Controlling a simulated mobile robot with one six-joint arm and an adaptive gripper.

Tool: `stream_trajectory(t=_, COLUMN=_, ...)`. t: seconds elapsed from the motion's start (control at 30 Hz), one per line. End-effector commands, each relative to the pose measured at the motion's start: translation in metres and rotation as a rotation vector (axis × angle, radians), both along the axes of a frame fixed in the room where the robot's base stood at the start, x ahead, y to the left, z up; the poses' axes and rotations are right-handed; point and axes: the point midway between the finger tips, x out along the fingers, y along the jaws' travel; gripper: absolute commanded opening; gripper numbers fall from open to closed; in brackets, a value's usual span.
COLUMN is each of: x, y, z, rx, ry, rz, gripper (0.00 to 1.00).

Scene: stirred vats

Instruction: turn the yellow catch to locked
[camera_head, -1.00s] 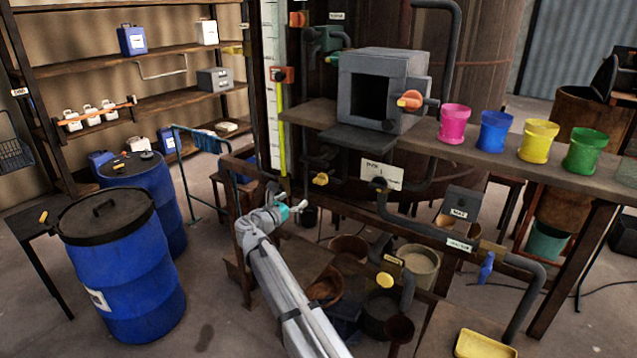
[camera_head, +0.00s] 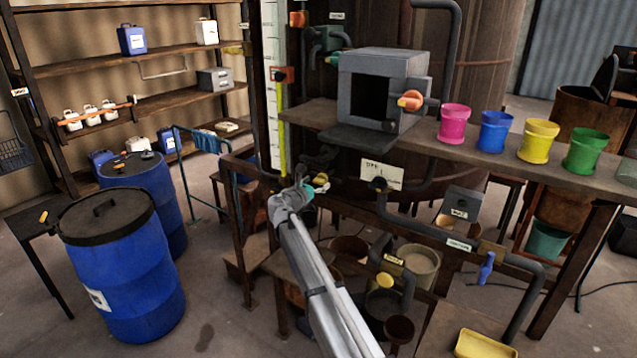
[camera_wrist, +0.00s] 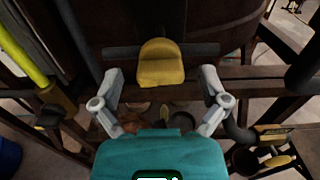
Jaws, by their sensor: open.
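The yellow catch (camera_wrist: 161,64) is a rounded yellow knob on a dark pipe. It sits in the upper middle of the wrist view, ahead of and between my fingers. My gripper (camera_wrist: 160,90) is open, one finger on each side of the catch's line, with nothing between the tips. The fingertips look short of the catch, and I see no contact. In the head view my gripper (camera_head: 312,188) is partly hidden by my wrist. I cannot read the catch's setting.
A grey box (camera_head: 382,88) with an orange knob stands on the shelf above. Pink, blue, yellow and green cups (camera_head: 497,133) line the shelf at right. Dark pipes (camera_head: 410,222) run below. Blue barrels (camera_head: 120,270) stand at left. A yellow-green upright tube (camera_wrist: 22,45) is left in the wrist view.

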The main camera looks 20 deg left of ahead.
Motion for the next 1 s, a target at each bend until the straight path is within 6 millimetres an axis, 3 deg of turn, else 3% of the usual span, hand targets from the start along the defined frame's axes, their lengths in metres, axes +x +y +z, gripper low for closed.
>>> stream_trajectory(t=0.47, x=0.0091, y=-0.0021, z=0.0000, rx=0.000, ry=0.000, rz=0.001, gripper=0.94)
stream_trajectory(t=0.57, x=0.0090, y=-0.0021, z=0.0000, rx=0.000, ry=0.000, rz=0.001, gripper=0.79)
stream_trajectory(t=0.9, x=0.0091, y=-0.0020, z=0.0001, rx=0.000, ry=0.000, rz=0.001, gripper=0.16)
stream_trajectory(t=1.0, x=0.0091, y=-0.0019, z=0.0001, rx=0.000, ry=0.000, rz=0.001, gripper=0.12)
